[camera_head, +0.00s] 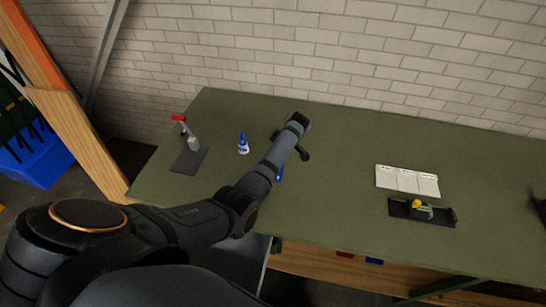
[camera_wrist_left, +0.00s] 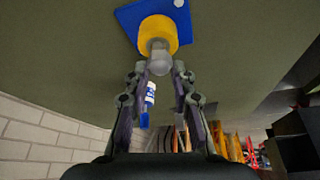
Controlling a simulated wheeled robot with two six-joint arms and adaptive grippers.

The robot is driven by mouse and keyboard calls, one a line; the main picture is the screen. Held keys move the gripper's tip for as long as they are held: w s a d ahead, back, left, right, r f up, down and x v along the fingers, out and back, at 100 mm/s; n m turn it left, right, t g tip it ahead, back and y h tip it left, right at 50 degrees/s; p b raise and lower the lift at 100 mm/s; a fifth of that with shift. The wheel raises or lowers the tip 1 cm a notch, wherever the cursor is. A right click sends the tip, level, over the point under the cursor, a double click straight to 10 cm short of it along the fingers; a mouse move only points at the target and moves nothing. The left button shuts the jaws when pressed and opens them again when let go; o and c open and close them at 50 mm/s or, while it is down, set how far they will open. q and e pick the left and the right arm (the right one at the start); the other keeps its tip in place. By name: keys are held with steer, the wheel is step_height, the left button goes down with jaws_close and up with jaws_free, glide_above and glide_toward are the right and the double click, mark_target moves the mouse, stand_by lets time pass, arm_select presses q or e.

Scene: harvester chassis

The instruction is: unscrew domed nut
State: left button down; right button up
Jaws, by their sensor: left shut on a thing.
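In the left wrist view, my left gripper (camera_wrist_left: 159,72) has its two fingertips on either side of a pale grey domed nut (camera_wrist_left: 159,62) and is shut on it. The nut sits at the end of a yellow cylindrical part (camera_wrist_left: 158,33), which stands on a blue plate (camera_wrist_left: 127,15). In the head view my left arm reaches over the green table and hides most of this. Only a small blue piece (camera_head: 279,174) shows beside the arm. My right gripper is not in view.
A blue-and-white bottle (camera_head: 243,144) and a red-handled toggle clamp on a dark base (camera_head: 188,160) stand left of my arm. White sheets (camera_head: 407,180) and a black tray (camera_head: 440,216) with a yellow-and-grey part lie to the right. The green table (camera_head: 340,150) is clear between.

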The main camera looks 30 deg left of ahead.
arm_select(q)
steer(key=shift+r, duration=0.35)
step_height(320, 180, up, 3)
steer(key=p, duration=0.2)
steer(key=shift+f+p, duration=0.2)
steer(key=shift+p, duration=0.2)
steer(key=shift+r+b, duration=0.2)
steer(key=shift+b, duration=0.1)
steer(key=shift+r, duration=0.5)
